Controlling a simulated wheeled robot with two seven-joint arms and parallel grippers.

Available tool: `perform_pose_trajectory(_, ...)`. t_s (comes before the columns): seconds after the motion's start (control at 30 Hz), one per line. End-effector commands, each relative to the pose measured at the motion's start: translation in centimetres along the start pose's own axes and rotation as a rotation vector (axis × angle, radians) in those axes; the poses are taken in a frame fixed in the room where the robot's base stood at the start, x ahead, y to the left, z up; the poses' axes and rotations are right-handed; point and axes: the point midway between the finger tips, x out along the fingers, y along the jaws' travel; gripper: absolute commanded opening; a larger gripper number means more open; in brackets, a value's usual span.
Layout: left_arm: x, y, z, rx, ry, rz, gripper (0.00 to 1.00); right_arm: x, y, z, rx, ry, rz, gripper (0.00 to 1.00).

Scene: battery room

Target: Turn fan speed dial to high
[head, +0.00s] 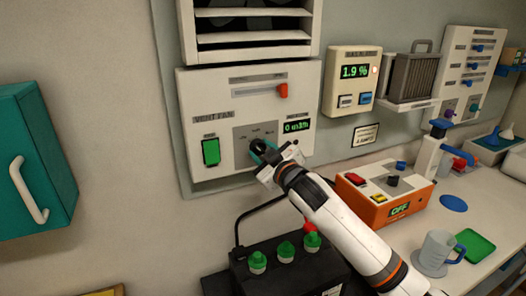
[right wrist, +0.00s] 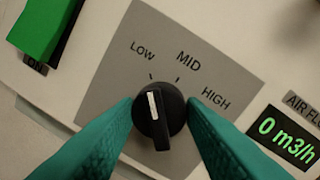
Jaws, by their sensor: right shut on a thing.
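The fan speed dial (right wrist: 157,119) is a black knob with a white pointer line on a grey plate (right wrist: 112,98) marked LOW, MID and HIGH. The pointer aims nearly straight up in the right wrist view, close to the LOW tick. My right gripper (right wrist: 158,118) is shut on the dial, one teal finger on each side. In the head view, the right gripper (head: 264,152) is at the VENT FAN panel (head: 214,103) and partly covers the dial (head: 257,146). My left gripper is not in view.
The airflow display (right wrist: 287,134) reads 0 m3/h. An orange box (head: 381,202) and a black battery (head: 285,268) stand below. A teal cabinet (head: 35,160) hangs left.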

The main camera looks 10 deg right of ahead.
Motion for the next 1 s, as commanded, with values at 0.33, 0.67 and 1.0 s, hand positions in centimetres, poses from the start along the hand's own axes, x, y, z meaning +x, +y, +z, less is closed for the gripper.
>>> perform_pose_trajectory(0.33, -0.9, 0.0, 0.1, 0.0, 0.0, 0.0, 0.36, 0.0, 0.1, 0.0, 0.307, -0.019, -0.015, 0.14)
perform_pose_trajectory(0.67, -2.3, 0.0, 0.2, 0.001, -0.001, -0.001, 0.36, 0.0, 0.1, 0.1, 0.621, -0.042, -0.033, 0.14)
perform_pose_trajectory(1.0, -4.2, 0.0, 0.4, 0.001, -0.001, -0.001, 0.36, 0.0, 0.1, 0.1, 0.944, -0.064, -0.051, 0.14)
